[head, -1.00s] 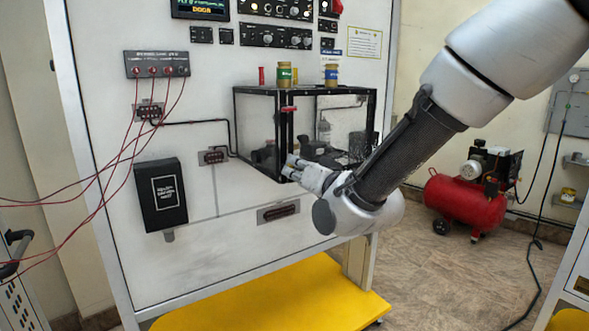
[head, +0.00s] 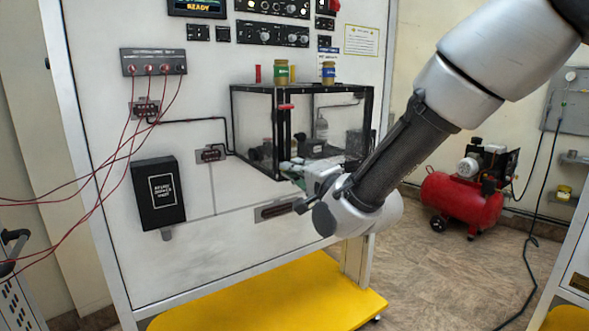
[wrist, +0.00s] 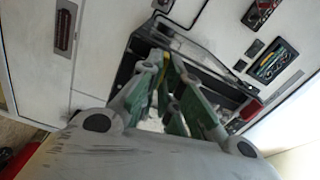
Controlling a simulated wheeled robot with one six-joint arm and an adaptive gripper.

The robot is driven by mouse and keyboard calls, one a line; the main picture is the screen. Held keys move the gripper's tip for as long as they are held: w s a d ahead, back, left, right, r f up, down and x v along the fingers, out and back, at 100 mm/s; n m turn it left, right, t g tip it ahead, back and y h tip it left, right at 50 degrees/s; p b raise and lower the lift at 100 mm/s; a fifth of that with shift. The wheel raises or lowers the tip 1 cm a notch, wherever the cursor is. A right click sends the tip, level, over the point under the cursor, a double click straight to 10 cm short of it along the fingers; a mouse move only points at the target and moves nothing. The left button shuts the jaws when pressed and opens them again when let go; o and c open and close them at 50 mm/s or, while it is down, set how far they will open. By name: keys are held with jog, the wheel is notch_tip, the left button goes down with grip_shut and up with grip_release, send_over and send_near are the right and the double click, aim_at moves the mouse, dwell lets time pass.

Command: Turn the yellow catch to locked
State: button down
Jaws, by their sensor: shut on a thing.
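My gripper (head: 297,169) is at the lower front edge of the clear box (head: 279,130) on the white panel. In the wrist view, its green-padded fingers (wrist: 165,75) close in around a narrow yellow piece (wrist: 164,88), which looks like the yellow catch. Most of that piece is hidden between the fingers. In the head view the catch is hidden behind my gripper, so I cannot make out which way it points. The box's dark frame and glass (wrist: 190,48) lie just beyond the fingertips.
A red handle (head: 286,107) sits on the box's front corner post. Jars, one with a green label (head: 281,72), stand on the box. Red cables (head: 110,165) hang at the left. A red compressor (head: 460,197) stands on the floor at right. A yellow step (head: 270,300) lies below.

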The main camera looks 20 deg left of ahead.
jog(key=shift+f+m, duration=0.15)
jog(key=shift+m, duration=0.85)
jog(key=c, duration=1.6)
grip_release()
jog(key=v, duration=1.2)
